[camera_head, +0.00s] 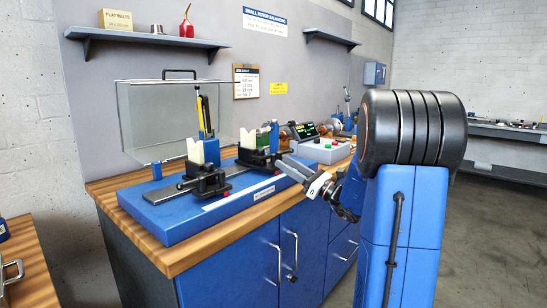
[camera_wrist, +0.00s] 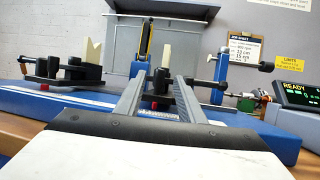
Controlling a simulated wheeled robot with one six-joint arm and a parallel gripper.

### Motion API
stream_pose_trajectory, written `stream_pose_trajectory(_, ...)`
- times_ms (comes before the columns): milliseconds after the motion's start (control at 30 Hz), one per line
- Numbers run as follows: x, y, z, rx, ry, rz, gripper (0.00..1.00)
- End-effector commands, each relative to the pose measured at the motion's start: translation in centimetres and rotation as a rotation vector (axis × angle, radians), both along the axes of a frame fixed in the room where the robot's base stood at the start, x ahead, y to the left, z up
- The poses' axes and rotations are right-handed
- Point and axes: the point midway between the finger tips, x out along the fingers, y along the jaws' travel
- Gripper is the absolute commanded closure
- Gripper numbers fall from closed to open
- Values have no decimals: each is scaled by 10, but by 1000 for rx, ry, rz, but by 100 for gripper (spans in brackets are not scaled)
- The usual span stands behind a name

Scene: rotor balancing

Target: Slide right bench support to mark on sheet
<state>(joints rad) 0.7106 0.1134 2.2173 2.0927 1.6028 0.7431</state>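The right bench support (camera_head: 262,157) is a black carriage with a cream V-block on the blue balancing bench (camera_head: 160,222). It also shows in the wrist view (camera_wrist: 159,84), framed between my fingers. My gripper (camera_head: 287,165) is open, its two grey ridged fingers (camera_wrist: 159,82) pointing at this support from the front. I cannot tell whether they touch it. A red knob shows low on the support. The left support (camera_head: 207,178) stands farther left on the same rail.
A clear guard (camera_head: 150,122) stands behind the bench. A grey control box (camera_head: 322,151) with a lit display (camera_wrist: 296,95) stands to the right. A pale strip (camera_head: 238,199) runs along the bench's front edge. The wooden worktop (camera_head: 190,254) is clear in front.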

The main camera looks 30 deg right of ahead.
Motion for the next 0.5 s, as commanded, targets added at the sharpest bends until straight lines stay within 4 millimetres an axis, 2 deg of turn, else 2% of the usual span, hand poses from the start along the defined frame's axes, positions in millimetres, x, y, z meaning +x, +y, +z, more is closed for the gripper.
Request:
stream_pose_trajectory(233,32,19,15,-1,0,4,64)
stream_pose_trajectory(500,49,27,23,0,1,1,64)
